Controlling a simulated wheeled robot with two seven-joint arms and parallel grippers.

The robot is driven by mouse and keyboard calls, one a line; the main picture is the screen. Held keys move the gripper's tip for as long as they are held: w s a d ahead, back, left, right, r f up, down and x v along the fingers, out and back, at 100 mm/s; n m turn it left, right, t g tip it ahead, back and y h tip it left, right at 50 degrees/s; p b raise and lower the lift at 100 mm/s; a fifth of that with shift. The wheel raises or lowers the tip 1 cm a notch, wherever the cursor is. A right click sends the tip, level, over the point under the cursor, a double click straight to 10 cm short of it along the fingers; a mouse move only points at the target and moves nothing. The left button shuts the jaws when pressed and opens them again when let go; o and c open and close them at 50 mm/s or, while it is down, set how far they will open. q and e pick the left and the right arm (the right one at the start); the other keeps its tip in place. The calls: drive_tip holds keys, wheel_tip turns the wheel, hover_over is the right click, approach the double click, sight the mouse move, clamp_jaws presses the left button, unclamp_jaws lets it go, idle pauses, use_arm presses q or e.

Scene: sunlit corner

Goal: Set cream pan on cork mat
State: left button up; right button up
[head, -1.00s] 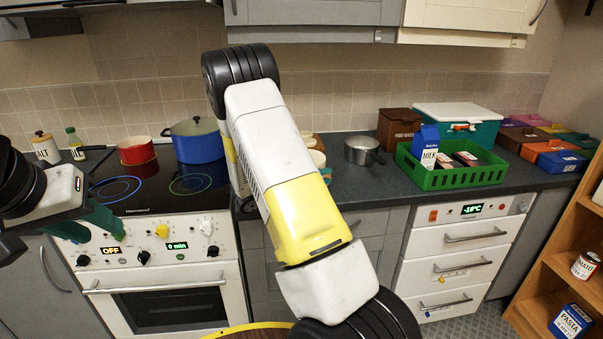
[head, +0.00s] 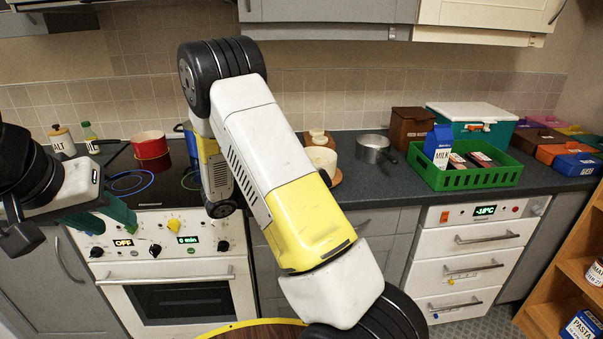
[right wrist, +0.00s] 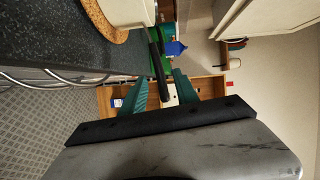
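The cream pan (head: 321,158) is on the counter right of the hob, partly hidden by my right arm. The cork mat (head: 337,178) shows as a tan edge under it. In the right wrist view the pan (right wrist: 127,12) sits over the mat (right wrist: 98,20), apparently resting on it. Its dark handle (right wrist: 157,65) points towards my right gripper (right wrist: 160,82), whose green fingers stand apart on either side of the handle with gaps visible. The right gripper is hidden in the head view. My left gripper (head: 108,219) is open and empty in front of the oven.
A red pot (head: 151,148) stands on the hob; a blue pot is mostly hidden behind my arm. A cork-topped container (head: 318,138) stands behind the pan. A steel saucepan (head: 374,149) and a green crate (head: 466,176) are to the right.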

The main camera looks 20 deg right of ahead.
drive_tip(key=s+a+r+m+g+y, duration=0.1)
drive_tip(key=s+r+m+g+y, duration=0.15)
drive_tip(key=s+m+y, duration=0.45)
drive_tip(key=s+a+r+m+g+y, duration=0.1)
drive_tip(key=s+r+m+g+y, duration=0.2)
drive_tip(key=s+m, duration=0.85)
drive_tip(key=s+a+r+m+t+y, duration=0.5)
drive_tip(key=a+r+m+t+y, duration=0.3)
drive_tip(key=m, duration=1.2)
drive_tip(key=shift+s+a+r+y, duration=0.15)
drive_tip(key=shift+a+r+y, duration=0.15)
drive_tip(key=shift+a+r, duration=0.55)
drive_tip(key=shift+t, duration=0.25)
